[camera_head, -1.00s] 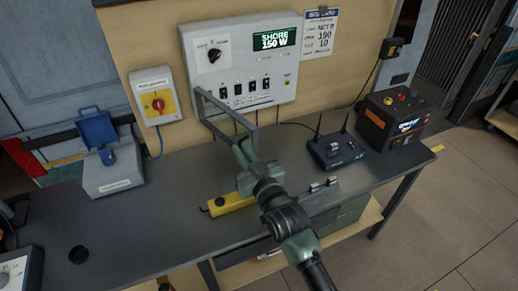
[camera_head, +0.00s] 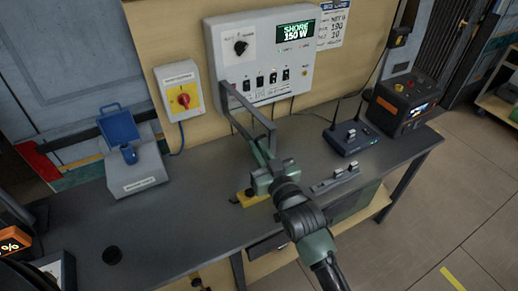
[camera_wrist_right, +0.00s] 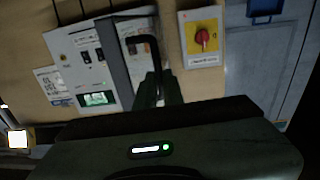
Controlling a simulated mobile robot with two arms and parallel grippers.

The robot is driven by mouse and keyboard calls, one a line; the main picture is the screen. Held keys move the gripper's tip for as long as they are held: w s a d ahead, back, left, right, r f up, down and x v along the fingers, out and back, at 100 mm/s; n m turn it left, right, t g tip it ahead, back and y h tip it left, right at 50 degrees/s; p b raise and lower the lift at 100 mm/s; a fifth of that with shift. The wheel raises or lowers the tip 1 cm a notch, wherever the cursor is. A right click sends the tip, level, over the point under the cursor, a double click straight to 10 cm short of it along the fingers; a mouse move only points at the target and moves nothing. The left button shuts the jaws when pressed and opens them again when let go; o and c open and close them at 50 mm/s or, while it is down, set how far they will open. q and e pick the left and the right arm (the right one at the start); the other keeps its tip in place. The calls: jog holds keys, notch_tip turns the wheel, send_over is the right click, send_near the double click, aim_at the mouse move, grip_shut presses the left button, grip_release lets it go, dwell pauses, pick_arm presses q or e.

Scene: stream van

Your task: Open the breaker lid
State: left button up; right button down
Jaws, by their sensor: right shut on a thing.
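The breaker lid (camera_head: 248,104) is a grey frame that stands out from the left part of the white control panel (camera_head: 299,72). Several black breaker switches (camera_head: 273,77) show uncovered to the right of its hinge side. My right gripper (camera_head: 262,152) is shut on the lid at its outer end, in front of the panel. In the right wrist view the grey lid (camera_wrist_right: 117,62) and a dark curved handle (camera_wrist_right: 152,46) run down between the fingers (camera_wrist_right: 159,92). The exact contact is partly hidden. My left gripper is not in view.
A yellow box with a red rotary switch (camera_head: 182,98) is on the wall at left. A grey box with an open blue cover (camera_head: 137,187) stands on the dark bench (camera_head: 200,210). A router (camera_head: 346,142) and a power unit (camera_head: 398,112) stand at right. A yellow item lies below my gripper.

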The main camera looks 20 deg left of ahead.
jog(key=c, duration=1.6)
grip_release()
jog(key=shift+a+r, duration=0.15)
jog(key=shift+r, duration=0.15)
jog(key=shift+o, duration=0.3)
jog(key=shift+w+a+f, duration=0.1)
jog(key=shift+a+f, duration=0.05)
jog(key=shift+f, duration=0.05)
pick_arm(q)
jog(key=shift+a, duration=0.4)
pick_arm(e)
jog(key=shift+f, duration=0.1)
